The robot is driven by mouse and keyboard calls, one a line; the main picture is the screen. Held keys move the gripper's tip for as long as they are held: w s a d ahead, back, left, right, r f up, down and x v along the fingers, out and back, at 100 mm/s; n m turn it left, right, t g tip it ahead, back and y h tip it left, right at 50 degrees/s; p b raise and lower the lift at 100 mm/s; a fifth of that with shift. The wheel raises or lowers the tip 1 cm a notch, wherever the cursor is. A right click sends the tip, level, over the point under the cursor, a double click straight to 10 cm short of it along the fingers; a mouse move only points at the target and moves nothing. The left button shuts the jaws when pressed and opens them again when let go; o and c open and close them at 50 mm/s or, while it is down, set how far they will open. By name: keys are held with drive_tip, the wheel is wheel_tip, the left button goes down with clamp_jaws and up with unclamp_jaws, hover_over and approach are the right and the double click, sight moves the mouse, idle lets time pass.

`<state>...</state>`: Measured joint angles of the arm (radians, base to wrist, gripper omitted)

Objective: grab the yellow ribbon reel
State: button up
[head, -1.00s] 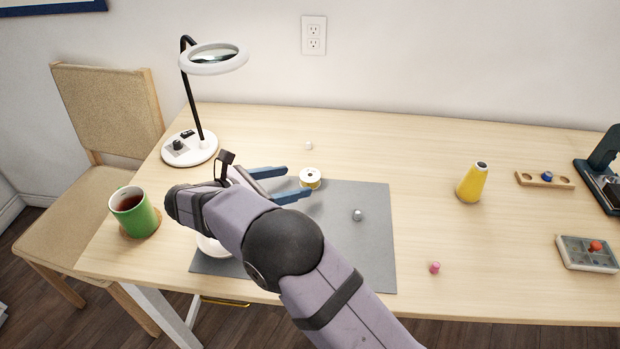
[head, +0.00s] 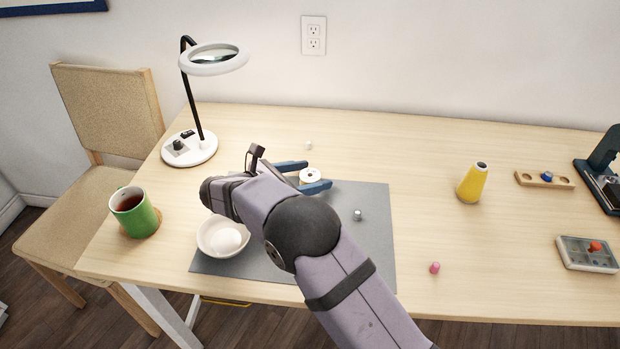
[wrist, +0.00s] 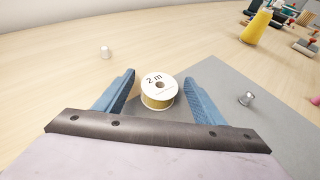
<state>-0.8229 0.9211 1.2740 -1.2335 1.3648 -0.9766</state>
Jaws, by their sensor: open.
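The yellow ribbon reel (wrist: 158,92) lies flat with its white "2 m" label facing up. In the head view the reel (head: 310,175) sits at the back edge of the grey mat (head: 370,255), partly hidden by a finger. My gripper (head: 312,174) is open, with one blue finger on each side of the reel. In the wrist view my gripper (wrist: 159,80) also shows open, and the reel stands between the fingers with gaps on both sides. Whether a finger touches it in the head view I cannot tell.
A thimble (head: 357,215) stands on the mat right of my gripper. A small white item (head: 308,146) lies behind the reel. A white bowl (head: 212,247) is below my forearm, and a yellow cone (head: 472,183) stands to the right. The table between is free.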

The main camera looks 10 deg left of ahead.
drive_tip(key=c, duration=1.1)
drive_tip(key=shift+c, duration=0.2)
wheel_tip(320, 180, up, 10)
drive_tip(key=shift+p, duration=0.4)
